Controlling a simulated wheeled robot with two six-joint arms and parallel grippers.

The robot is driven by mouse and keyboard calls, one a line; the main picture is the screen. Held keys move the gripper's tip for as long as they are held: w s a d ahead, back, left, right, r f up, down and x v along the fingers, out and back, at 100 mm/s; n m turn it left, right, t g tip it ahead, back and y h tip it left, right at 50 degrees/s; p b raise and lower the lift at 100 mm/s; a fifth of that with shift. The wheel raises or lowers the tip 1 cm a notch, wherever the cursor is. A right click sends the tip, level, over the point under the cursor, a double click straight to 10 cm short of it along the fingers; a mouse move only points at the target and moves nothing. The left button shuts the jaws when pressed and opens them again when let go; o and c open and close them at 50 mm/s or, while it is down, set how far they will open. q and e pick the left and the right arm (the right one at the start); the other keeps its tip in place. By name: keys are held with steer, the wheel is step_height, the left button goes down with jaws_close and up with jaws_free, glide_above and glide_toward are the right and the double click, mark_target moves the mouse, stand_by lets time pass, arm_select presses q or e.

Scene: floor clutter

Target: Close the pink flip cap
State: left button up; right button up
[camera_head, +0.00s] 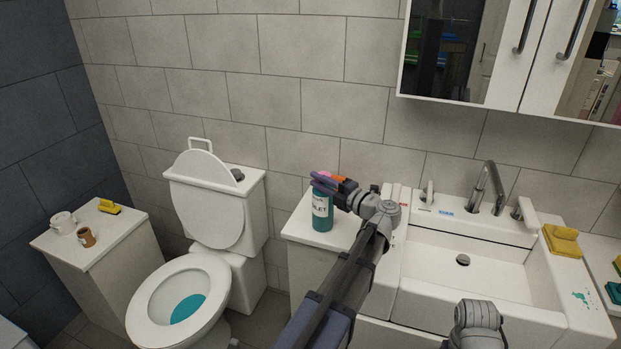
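A teal bottle (322,213) with a white label stands upright on the white counter left of the sink. Its pink flip cap (323,174) shows only as a small patch at the top, mostly hidden by my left gripper (322,183). The purple fingers of this gripper lie across the top of the bottle, at the cap. I cannot tell whether they touch the cap, how far apart they are, or how far the cap is open. Part of my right arm shows at the bottom right; its gripper is out of view.
The sink (470,270) with its tap (490,185) is to the right, with a yellow cloth (563,240) on its edge. The toilet (150,300) is to the left. Beyond it a ledge holds a white mug (62,223) and a brown cup (86,238). A mirrored cabinet (505,55) hangs above.

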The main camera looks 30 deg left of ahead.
arm_select(q)
steer(key=shift+s+d, duration=0.15)
steer(key=shift+d, duration=0.8)
steer(key=shift+s+d, duration=0.15)
steer(key=shift+d, duration=0.8)
steer(key=shift+r, duration=0.15)
